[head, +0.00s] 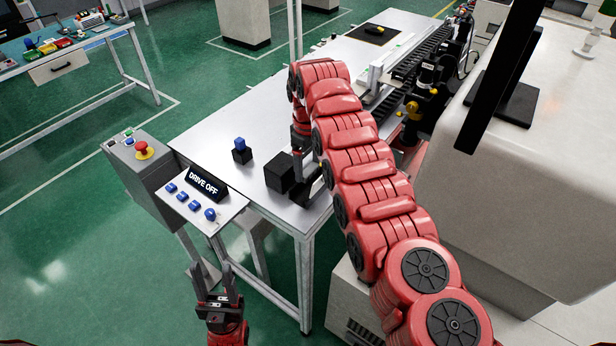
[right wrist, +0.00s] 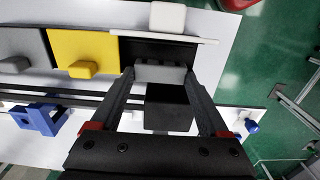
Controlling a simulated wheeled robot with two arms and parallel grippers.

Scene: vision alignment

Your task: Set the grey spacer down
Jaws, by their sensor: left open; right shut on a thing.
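My right gripper (right wrist: 160,80) is shut on a grey piece with a notched edge, which looks like the grey spacer (right wrist: 161,73). The spacer sits between the fingertips, beside a dark slot next to a yellow block (right wrist: 90,50). A black block (right wrist: 168,106) shows between the fingers; I cannot tell whether it touches the spacer. In the head view the right gripper (head: 306,180) is low over the table beside a black cube (head: 280,174), and my red arm hides the spacer. My left gripper (head: 215,281) is open and empty, off the table's front edge.
The grey table (head: 225,115) has bare room at its left and back. A blue-topped black block (head: 241,151) stands on it. A "DRIVE OFF" panel (head: 206,184) with blue knobs is at the front left. A large pale machine (head: 540,150) stands right.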

